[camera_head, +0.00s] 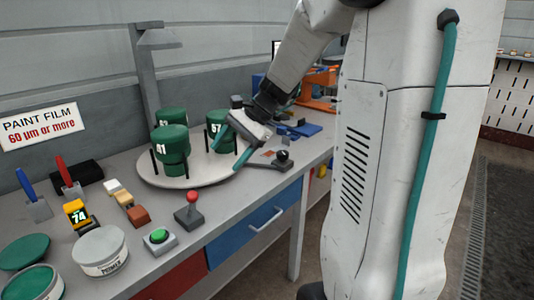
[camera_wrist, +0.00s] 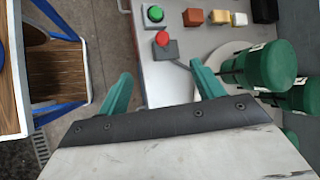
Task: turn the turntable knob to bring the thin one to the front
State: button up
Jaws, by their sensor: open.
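A round pale turntable (camera_head: 207,174) on the bench carries green cylinders. The front one (camera_head: 172,146) has a label that I cannot read surely; one at the right (camera_head: 216,124) reads 57, and another (camera_head: 170,118) is partly hidden behind. Black posts stand beside them. A black knob (camera_head: 282,156) on a flat base sits right of the turntable. My gripper (camera_head: 226,161) is open and empty over the turntable's right edge, left of the black knob. In the wrist view its fingers (camera_wrist: 160,70) are spread, with a green cylinder (camera_wrist: 262,66) to their right.
Small coloured blocks (camera_head: 124,200), a yellow 74 block (camera_head: 77,214) and paint cans (camera_head: 101,250) lie left. Blue and orange items (camera_head: 318,88) crowd the back right.

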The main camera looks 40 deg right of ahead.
jog(key=w+d+f+m+t, duration=0.2)
jog(key=w+d+f+m, duration=0.15)
jog(key=d, duration=0.55)
jog(key=w+d+f+m+t, duration=0.3)
jog(key=d+m, duration=0.2)
jog(key=d, duration=0.4)
jog(key=m+t+h, duration=0.3)
jog(key=m+t, duration=0.1)
jog(key=m, duration=0.4)
send_near(285, 153)
jog(key=x, duration=0.3)
jog(key=shift+w+f+m, duration=0.2)
jog(key=shift+w+m, duration=0.05)
jog(key=shift+w, duration=0.1)
jog(key=x, duration=0.7)
jog(key=shift+w+a, duration=0.1)
jog(key=shift+a, duration=0.05)
jog(key=c, duration=1)
